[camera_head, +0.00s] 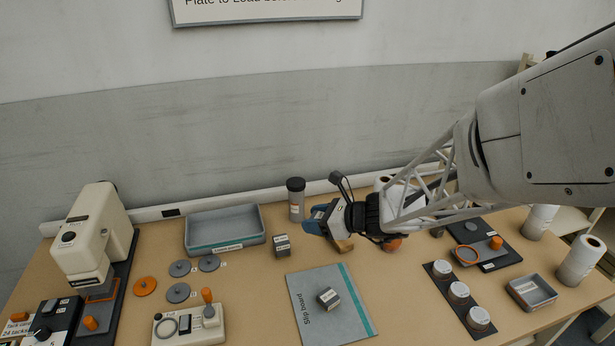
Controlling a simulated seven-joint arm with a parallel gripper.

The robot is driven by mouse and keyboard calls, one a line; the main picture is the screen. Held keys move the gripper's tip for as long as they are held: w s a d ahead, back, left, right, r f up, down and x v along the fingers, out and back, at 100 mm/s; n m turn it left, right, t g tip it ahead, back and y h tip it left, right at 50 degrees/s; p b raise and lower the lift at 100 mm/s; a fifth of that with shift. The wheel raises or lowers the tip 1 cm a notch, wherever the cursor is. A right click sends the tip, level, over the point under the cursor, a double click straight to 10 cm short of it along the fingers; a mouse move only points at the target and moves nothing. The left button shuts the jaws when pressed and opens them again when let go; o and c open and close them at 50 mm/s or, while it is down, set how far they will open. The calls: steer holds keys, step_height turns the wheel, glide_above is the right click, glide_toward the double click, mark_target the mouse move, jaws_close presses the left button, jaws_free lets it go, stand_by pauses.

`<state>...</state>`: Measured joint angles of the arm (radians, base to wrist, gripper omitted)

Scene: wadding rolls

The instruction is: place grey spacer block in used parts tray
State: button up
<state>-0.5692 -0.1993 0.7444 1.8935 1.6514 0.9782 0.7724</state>
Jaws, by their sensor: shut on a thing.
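My gripper (314,222), with blue fingertips, is above the back middle of the table, pointing left. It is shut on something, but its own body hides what. One small grey block with pale labels (282,245) stands on the table below and left of the fingertips. Another grey block with a pale label (328,297) sits on the slip board (352,322). I cannot tell which is the spacer block. A large grey tray with a teal stripe (255,238) is at back left, looking empty. A small grey tray (541,296) is at right. Neither tray label is readable.
A dark-capped cylinder (296,200) stands behind the fingertips. Grey discs (178,292) and an orange disc (145,286) lie left, near a cream press (95,230). White-topped jars (459,291) stand right of the board.

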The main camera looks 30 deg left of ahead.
steer(key=s+a+f+n+g+h, duration=0.1)
steer(key=a+f+n+g, duration=0.1)
steer(key=a, duration=0.9)
steer(key=s+a+f+n+g+h, duration=0.1)
steer(key=a+f+n+g, duration=0.1)
steer(key=a, duration=1)
steer(key=s+a+f+n+g+h, duration=0.1)
steer(key=s+a+f+n+g, duration=0.1)
steer(key=a, duration=0.9)
steer(key=shift+a+f+n+g+h, duration=0.15)
steer(key=shift+a+n+g+h, duration=0.25)
steer(key=shift+n+g, duration=0.6)
steer(key=shift+d+f, duration=0.1)
glide_above(214, 236)
steer(key=shift+f, duration=3)
steer(key=shift+f, duration=1.9)
steer(key=shift+f, duration=0.15)
steer(key=o, duration=1)
steer(key=shift+c, duration=0.2)
